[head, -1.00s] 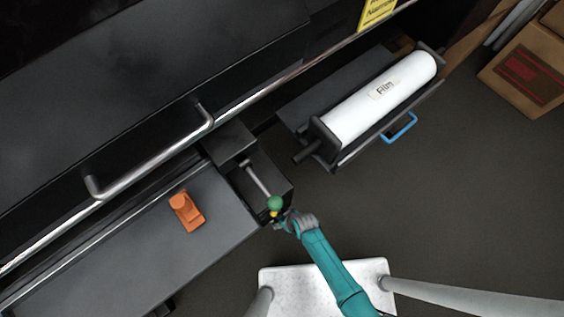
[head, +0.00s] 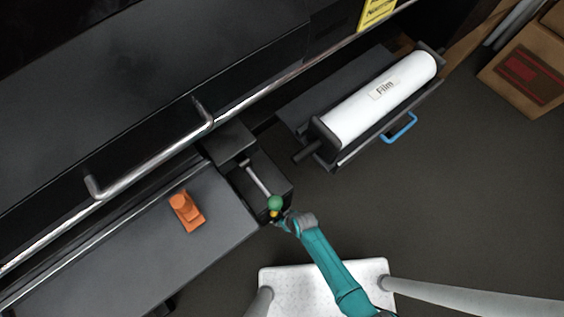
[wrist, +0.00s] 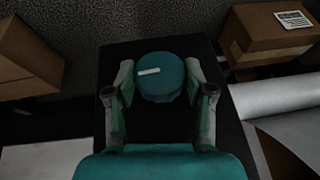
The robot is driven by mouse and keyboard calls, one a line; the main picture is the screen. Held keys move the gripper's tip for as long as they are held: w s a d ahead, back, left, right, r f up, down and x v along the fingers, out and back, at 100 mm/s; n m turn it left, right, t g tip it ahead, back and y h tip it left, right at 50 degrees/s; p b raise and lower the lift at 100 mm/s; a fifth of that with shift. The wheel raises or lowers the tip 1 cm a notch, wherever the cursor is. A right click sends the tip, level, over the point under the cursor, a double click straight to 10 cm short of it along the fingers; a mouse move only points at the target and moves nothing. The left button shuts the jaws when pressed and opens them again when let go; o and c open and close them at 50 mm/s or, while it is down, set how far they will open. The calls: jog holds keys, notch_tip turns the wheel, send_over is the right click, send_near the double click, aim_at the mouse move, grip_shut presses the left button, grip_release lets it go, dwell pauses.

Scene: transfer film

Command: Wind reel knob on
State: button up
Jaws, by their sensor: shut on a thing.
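The round reel knob (wrist: 160,77), teal-green with a short white mark on top, sits between the two fingers of my gripper (wrist: 161,84) in the wrist view. In the head view the green knob (head: 275,203) shows at the near end of a dark box, close to a thin grey rod (head: 257,178). My gripper (head: 277,213) is at the knob, shut on it, with a bit of yellow beside it. The fingers are mostly hidden in the head view.
A white film roll (head: 380,100) lies in a dark cradle at upper right, with a blue handle (head: 399,128) in front. An orange piece (head: 186,211) stands on the dark bench to the left. Cardboard boxes (head: 527,72) stand far right. The floor between is clear.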

jog(key=shift+d, duration=0.1)
jog(key=y, duration=0.1)
jog(key=g+y, duration=0.1)
jog(key=m+g+y, duration=0.1)
jog(key=shift+w+d+f, duration=0.1)
jog(key=shift+w+d, duration=0.1)
jog(key=shift+w, duration=0.05)
jog(key=shift+f+m+g+y, duration=0.15)
jog(key=shift+g+y, duration=0.3)
jog(key=shift+y, duration=0.45)
jog(key=shift+r+m+g+y, duration=0.1)
jog(key=shift+m+g+y, duration=0.25)
jog(key=shift+y, duration=0.55)
jog(key=shift+s+f+g+y, duration=0.1)
jog(key=shift+g+y, duration=0.2)
jog(key=shift+y, duration=0.1)
jog(key=o, duration=1.2)
jog(key=shift+c, duration=0.2)
jog(key=shift+d, duration=0.1)
jog(key=v, duration=1.2)
